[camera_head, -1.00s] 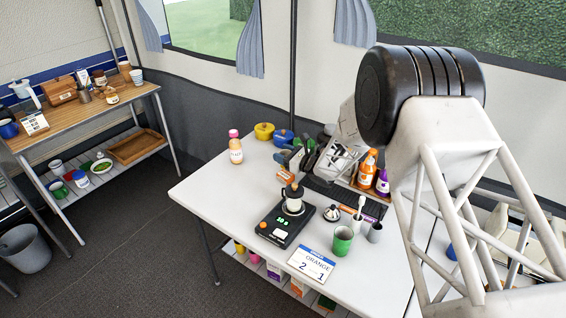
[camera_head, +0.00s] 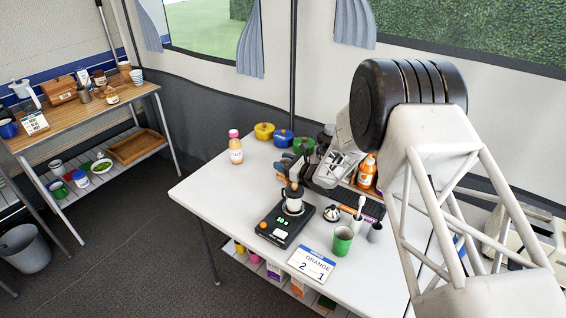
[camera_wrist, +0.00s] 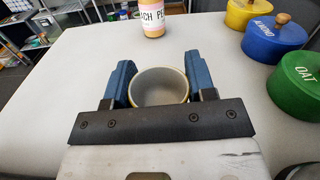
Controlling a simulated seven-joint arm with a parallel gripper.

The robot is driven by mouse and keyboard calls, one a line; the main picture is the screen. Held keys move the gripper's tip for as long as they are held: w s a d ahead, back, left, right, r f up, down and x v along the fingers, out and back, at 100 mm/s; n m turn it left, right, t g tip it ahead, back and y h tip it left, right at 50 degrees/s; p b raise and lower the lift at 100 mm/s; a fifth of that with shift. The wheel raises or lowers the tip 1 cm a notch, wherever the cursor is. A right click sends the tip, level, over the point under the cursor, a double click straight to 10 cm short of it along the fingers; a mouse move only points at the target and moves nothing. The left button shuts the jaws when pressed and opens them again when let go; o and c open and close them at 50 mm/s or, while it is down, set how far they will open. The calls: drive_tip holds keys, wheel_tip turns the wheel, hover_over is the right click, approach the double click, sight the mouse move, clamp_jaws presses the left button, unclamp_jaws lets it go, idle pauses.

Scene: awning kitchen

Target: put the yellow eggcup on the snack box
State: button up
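In the wrist view, a round cup (camera_wrist: 160,88) with a yellowish rim and pale grey inside sits between the two blue fingers of my gripper (camera_wrist: 160,72). I take it for the yellow eggcup. It looks empty and fills nearly all the space between the fingers; whether they press on it I cannot tell. I cannot pick out the snack box with certainty; a small orange patch (camera_head: 280,178) shows behind the scale.
A peach bottle (camera_head: 235,147) and yellow, blue and green lidded pots (camera_head: 264,131) stand near my gripper. The table's left front is clear.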

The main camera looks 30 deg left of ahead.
drive_tip(key=o, duration=0.4)
drive_tip(key=shift+o, duration=0.2)
drive_tip(key=shift+d+r, duration=0.1)
drive_tip(key=shift+r, duration=0.05)
drive_tip(key=shift+d, duration=3.65)
drive_tip(key=shift+w, duration=0.1)
